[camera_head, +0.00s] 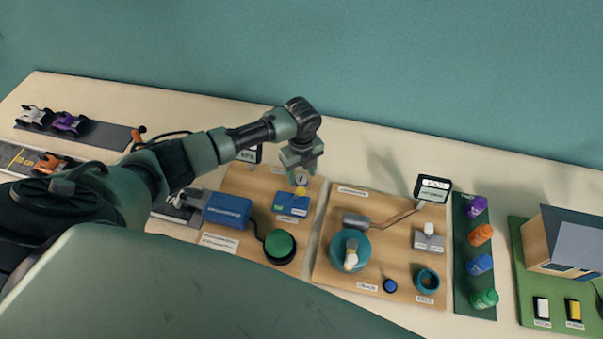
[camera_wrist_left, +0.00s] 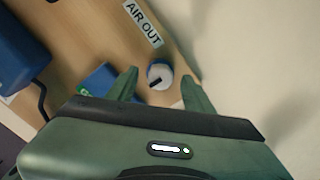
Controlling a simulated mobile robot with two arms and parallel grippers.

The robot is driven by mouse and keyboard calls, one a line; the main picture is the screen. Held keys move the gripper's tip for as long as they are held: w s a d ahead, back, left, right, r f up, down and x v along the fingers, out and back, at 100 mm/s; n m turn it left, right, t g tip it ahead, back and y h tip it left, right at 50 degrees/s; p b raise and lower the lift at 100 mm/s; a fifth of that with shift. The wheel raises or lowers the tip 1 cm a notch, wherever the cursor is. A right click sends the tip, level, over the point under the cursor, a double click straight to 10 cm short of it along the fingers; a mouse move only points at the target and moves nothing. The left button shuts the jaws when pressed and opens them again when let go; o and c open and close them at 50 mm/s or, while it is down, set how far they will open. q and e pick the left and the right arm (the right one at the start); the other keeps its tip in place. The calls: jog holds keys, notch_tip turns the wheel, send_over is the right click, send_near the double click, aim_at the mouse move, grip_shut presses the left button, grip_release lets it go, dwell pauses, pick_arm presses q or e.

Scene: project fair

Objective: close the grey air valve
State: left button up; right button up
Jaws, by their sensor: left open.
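A light grey block with a white knob on top (camera_head: 429,232) stands on the right wooden board, away from my grippers. My left gripper (camera_head: 300,172) is open above the left wooden board, over a blue block (camera_head: 291,204) with labels and a yellowish round part (camera_head: 301,190). In the left wrist view, a round whitish-grey knob with a blue rim and a dark pointer (camera_wrist_left: 159,74) shows between the spread fingers of my left gripper (camera_wrist_left: 160,92). I see no contact. The knob's lower edge is partly cut off by the gripper. My right gripper is not in view.
A blue box (camera_head: 228,211) and a green button (camera_head: 280,243) stand near the left gripper. An "AIR OUT" label (camera_wrist_left: 145,23) lies on the board. A small display (camera_head: 433,189), teal pot (camera_head: 350,250) and coloured bottles (camera_head: 480,236) are to the right.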

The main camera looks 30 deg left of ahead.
aim_at(301, 177)
pick_arm(q)
notch_tip(301, 177, up, 7)
jog(key=shift+r+b, duration=0.2)
jog(key=shift+b, duration=0.75)
jog(key=shift+f, duration=0.1)
